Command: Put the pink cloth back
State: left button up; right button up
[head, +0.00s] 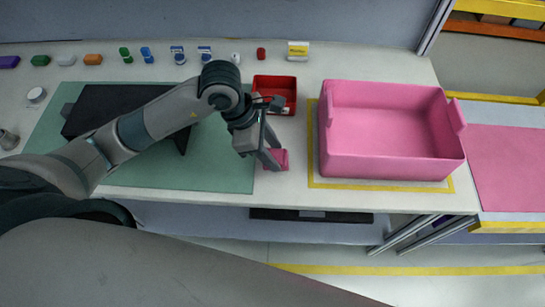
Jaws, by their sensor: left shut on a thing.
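The pink cloth (281,158) is a small pink piece at the right edge of the green mat (225,172), just left of the large pink bin. My left gripper (272,161) reaches in from the left and is shut on the cloth, at or just above the table; I cannot tell which. The fingers cover part of the cloth. My right gripper is not in view.
A large empty pink bin (395,168) stands right, inside a yellow outline. A small red tray (290,108) sits behind my gripper. A black dashboard part (100,97) lies on the mat under my arm. Several small coloured items line the back.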

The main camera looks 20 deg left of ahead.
pick_arm(q)
notch_tip(320, 180, down, 3)
jog(key=shift+f+p, duration=0.2)
jog(key=shift+p, duration=0.45)
jog(key=shift+f, duration=0.15)
jog(key=shift+f, duration=0.15)
jog(key=o, duration=1)
jog(key=shift+r, duration=0.25)
